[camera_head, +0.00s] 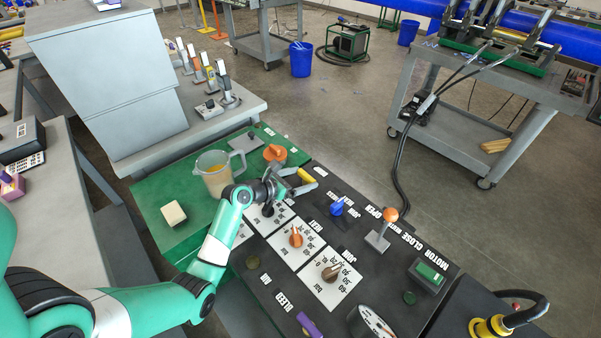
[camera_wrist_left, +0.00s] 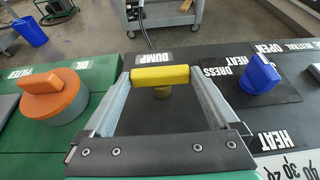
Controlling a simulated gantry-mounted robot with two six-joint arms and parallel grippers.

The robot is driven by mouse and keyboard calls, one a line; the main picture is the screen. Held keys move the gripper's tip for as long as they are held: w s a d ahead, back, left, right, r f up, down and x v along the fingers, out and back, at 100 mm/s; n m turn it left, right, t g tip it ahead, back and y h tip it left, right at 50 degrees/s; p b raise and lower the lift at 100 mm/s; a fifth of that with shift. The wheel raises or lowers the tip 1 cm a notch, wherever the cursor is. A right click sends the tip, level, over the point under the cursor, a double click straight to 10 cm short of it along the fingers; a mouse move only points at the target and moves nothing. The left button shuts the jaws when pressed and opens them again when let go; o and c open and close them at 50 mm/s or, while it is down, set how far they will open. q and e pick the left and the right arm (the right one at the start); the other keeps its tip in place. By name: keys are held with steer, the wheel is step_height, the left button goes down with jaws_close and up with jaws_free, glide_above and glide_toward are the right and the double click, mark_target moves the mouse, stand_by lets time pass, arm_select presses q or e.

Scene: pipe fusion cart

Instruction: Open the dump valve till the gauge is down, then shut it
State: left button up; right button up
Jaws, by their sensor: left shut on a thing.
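The yellow dump valve handle (camera_head: 307,175) stands at the far left corner of the black control panel. In the left wrist view the handle (camera_wrist_left: 160,76) lies crosswise beside the DUMP label, with its ends between the fingertips. My left gripper (camera_head: 303,180) is shut on this handle; it also shows in the left wrist view (camera_wrist_left: 160,80). A white-faced gauge (camera_head: 374,323) sits at the bottom edge of the head view, partly cut off; its reading cannot be made out. My right gripper is not in view.
An orange filler cap (camera_head: 275,152) is left of the valve; a blue handle (camera_head: 337,207) is right of it. Orange (camera_head: 296,237) and brown (camera_head: 332,271) knobs and an orange-topped lever (camera_head: 380,235) stand nearby. A jug (camera_head: 216,178) stands on the green top.

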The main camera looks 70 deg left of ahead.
arm_select(q)
steer(key=shift+d+r+y, duration=0.15)
steer(key=shift+y, duration=0.15)
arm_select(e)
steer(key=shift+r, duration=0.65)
arm_select(q)
steer(key=o, duration=1)
